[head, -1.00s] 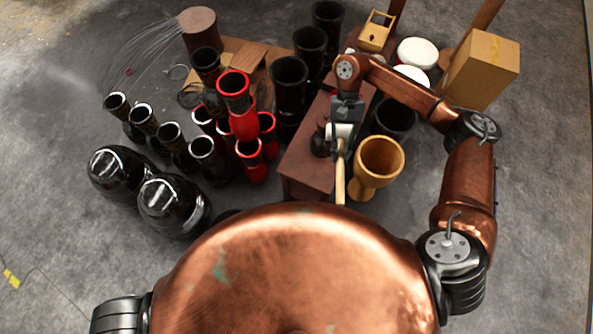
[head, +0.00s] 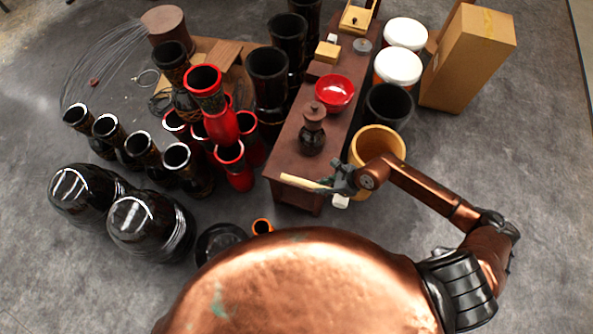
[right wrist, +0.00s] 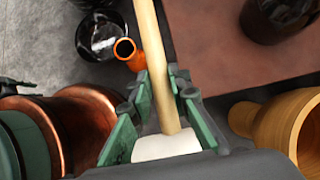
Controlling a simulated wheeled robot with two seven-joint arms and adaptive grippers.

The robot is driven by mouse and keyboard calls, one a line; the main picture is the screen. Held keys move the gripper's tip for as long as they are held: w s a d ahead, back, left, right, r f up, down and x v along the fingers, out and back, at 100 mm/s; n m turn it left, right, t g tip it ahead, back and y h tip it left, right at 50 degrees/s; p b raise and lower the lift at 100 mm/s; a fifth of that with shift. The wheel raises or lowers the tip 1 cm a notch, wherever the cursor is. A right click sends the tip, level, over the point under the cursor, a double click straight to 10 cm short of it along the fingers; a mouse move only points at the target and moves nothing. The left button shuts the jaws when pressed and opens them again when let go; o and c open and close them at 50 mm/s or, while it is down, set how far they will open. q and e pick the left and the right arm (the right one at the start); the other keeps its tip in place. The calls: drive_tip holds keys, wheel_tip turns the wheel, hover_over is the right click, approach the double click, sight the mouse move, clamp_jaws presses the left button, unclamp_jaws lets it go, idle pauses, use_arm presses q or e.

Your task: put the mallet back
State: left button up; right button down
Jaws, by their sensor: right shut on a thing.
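The mallet has a pale wooden handle (head: 305,183) and a white head (head: 340,201). My right gripper (head: 343,180) is shut on it near the front end of the dark red-brown table (head: 298,160). In the right wrist view the handle (right wrist: 152,50) runs up from between the green finger pads of the gripper (right wrist: 165,112), with the white head (right wrist: 166,145) close to the palm.
A dark lidded jar (head: 312,135) and a red bowl (head: 335,92) stand on the table. A wooden goblet drum (head: 377,146) is close to my right gripper. An orange cup (head: 262,226) and black drum (head: 220,242) are below left. Red and black drums crowd the left.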

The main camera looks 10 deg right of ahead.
use_arm(q)
wheel_tip(320, 180, down, 4)
drive_tip(key=s+b, duration=0.2)
drive_tip(key=b, duration=0.3)
use_arm(e)
drive_tip(key=w+f, duration=0.2)
drive_tip(key=w, duration=0.1)
drive_tip(key=w+a+f, duration=0.1)
drive_tip(key=w+f, duration=0.2)
drive_tip(key=w, duration=0.1)
drive_tip(key=w+a+f, duration=0.1)
drive_tip(key=w+f, duration=0.1)
drive_tip(key=w, duration=0.2)
drive_tip(key=shift+w+f, duration=0.1)
drive_tip(key=shift+f, duration=0.2)
drive_tip(key=shift+w+a+f, duration=0.15)
drive_tip(key=shift+w+f, duration=0.85)
drive_tip(key=shift+w, duration=0.1)
wheel_tip(320, 180, down, 3)
drive_tip(key=shift+w+a+f+b, duration=0.1)
drive_tip(key=shift+f+b, duration=0.1)
drive_tip(key=shift+b, duration=0.8)
use_arm(q)
drive_tip(key=w, duration=0.7)
drive_tip(key=shift+w+d+r, duration=0.25)
drive_tip(key=shift+d+r, duration=0.1)
drive_tip(key=shift+d, duration=0.1)
drive_tip(key=shift+w, duration=0.1)
